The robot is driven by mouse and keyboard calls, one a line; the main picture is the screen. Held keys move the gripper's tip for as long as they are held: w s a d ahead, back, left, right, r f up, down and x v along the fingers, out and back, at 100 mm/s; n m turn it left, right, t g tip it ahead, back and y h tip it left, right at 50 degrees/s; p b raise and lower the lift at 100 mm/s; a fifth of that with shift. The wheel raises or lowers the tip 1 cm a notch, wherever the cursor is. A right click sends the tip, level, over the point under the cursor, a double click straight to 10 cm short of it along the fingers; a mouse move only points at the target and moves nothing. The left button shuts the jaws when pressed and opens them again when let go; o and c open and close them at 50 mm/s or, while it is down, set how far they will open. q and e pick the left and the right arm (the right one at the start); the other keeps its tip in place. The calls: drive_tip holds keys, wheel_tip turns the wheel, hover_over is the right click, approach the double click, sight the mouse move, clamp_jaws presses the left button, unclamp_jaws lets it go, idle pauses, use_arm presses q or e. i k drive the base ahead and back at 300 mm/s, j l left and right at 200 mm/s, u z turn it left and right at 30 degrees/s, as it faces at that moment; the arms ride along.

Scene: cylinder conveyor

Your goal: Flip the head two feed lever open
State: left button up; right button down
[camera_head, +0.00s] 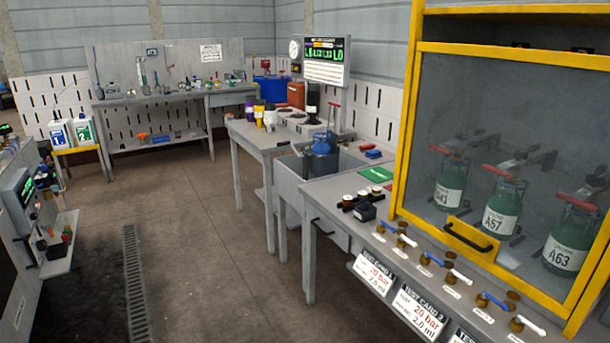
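Small brass valves with levers run along the front edge of the right-hand bench. Blue levers (387,228), (432,259) and (491,299) alternate with white levers (408,240), (460,276) and (530,325). Small white labels lie in front of them, too small to read, so I cannot tell from text which lever is head two's feed. Behind them a yellow-framed cabinet (411,130) holds three green cylinders: one on the left (449,187), A57 (502,212) in the middle and A63 (568,243) on the right. Red levers sit above them. Neither gripper is in view.
Test cards (373,273) and (419,311) hang below the bench edge. A black handle (468,235) is on the cabinet front. A blue cylinder (321,158) stands in a grey sink-like bin (290,178). Open floor (200,240) lies left of the bench, with a drain grate (134,270).

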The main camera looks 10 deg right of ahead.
sight(426, 254)
drive_tip(key=i+l+z, duration=0.2)
drive_tip(key=l+z, duration=0.15)
drive_tip(key=i+l+z, duration=0.4)
drive_tip(key=l, duration=0.15)
drive_tip(key=k, duration=0.1)
